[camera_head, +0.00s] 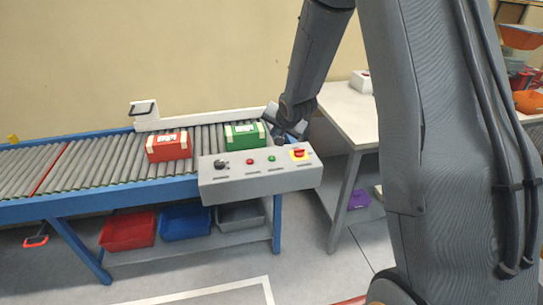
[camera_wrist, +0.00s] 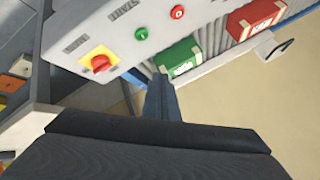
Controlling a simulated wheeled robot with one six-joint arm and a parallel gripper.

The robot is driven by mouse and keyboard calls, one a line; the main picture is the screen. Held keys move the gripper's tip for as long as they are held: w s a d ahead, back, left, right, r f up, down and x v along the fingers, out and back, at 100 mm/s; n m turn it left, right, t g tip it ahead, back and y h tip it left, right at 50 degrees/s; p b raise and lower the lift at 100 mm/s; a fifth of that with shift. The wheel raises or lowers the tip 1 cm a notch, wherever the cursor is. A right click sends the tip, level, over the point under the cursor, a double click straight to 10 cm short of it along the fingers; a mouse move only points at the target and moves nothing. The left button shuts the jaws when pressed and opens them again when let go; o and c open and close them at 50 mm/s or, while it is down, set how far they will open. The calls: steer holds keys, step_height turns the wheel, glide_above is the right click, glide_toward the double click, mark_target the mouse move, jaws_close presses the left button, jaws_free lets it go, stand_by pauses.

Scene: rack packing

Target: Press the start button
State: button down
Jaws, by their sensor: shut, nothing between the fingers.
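A grey control box (camera_head: 240,183) is fixed at the front of the roller conveyor's right end. On its top are a green button (camera_head: 271,158), a red button (camera_head: 249,161), a black knob (camera_head: 220,164) and a red emergency stop (camera_head: 299,153) on a yellow square. In the wrist view the green button (camera_wrist: 141,34) lies between the red button (camera_wrist: 177,12) and the emergency stop (camera_wrist: 100,63). My gripper (camera_head: 281,138) is behind the box's right part, apart from the green button. In the wrist view my gripper (camera_wrist: 160,82) is shut and empty.
A red box (camera_head: 168,148) and a green box (camera_head: 243,135) sit on the conveyor (camera_head: 80,168). The green box is close to my gripper. A white table (camera_head: 350,112) stands to the right. Red, blue and grey bins are under the conveyor.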

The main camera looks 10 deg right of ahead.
steer(key=shift+w+a+t, duration=0.1)
steer(key=shift+w+t, duration=0.2)
steer(key=shift+w, duration=0.65)
steer(key=shift+f, duration=0.1)
steer(key=b, duration=0.7)
glide_above(273, 160)
step_height(273, 160, down, 7)
steer(key=shift+f, duration=0.8)
steer(key=shift+f, duration=0.15)
stand_by(0.6)
steer(key=shift+f+b, duration=0.3)
